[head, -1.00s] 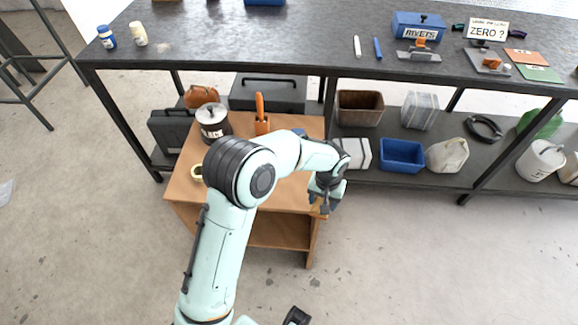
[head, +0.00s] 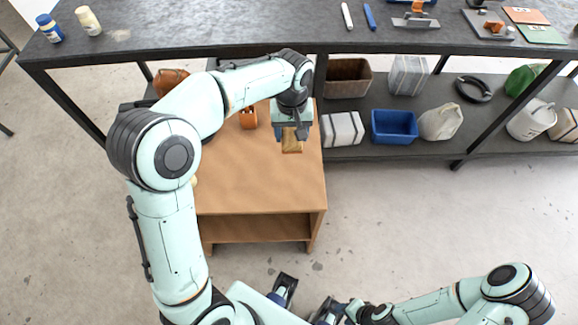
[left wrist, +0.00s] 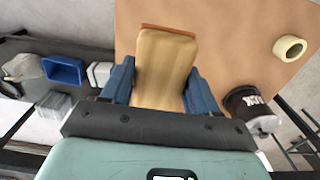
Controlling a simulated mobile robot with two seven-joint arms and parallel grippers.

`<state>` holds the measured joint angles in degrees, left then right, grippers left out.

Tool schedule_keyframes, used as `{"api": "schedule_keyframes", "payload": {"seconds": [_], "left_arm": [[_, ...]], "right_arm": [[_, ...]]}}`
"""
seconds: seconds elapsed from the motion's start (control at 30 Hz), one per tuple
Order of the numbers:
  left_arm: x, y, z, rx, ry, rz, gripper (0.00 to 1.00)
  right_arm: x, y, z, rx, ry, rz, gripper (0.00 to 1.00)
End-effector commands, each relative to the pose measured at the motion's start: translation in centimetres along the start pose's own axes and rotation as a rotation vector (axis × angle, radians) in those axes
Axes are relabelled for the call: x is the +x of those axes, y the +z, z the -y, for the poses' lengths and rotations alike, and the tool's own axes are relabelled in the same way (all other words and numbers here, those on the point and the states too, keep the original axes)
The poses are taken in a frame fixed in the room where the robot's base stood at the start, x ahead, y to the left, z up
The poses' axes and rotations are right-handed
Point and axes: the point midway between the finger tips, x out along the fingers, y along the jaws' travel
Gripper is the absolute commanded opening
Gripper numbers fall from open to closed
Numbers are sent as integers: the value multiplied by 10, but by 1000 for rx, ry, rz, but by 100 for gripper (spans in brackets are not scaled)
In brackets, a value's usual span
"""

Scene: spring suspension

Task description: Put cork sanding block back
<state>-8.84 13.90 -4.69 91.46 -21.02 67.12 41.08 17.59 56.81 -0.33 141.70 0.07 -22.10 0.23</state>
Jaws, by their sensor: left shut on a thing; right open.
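The cork sanding block (head: 292,144) is a tan block with a reddish-brown end face. It also shows in the left wrist view (left wrist: 165,62), between the blue fingers. My left gripper (head: 291,132) is shut on it and holds it over the right part of the wooden cart top (head: 255,185), pointing down. I cannot tell whether the block touches the top. My left gripper also fills the lower middle of the left wrist view (left wrist: 160,88). My right gripper (head: 304,297) is open and empty at the bottom of the head view, over the floor in front of the cart.
The cart's front middle is clear.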

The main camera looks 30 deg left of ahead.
Motion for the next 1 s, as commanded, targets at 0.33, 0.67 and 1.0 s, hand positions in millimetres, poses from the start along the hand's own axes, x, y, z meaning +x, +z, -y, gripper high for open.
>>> {"api": "schedule_keyframes", "payload": {"seconds": [0.33,0.67,1.0], "left_arm": [[97,2,1,0,-4,6,31],[141,0,1,1,-2,1,31],[182,1,1,1,-2,2,31]], "right_arm": [[12,1,-5,2,2,5,43],[16,2,-6,2,2,6,43],[19,2,-8,2,2,7,43]]}}
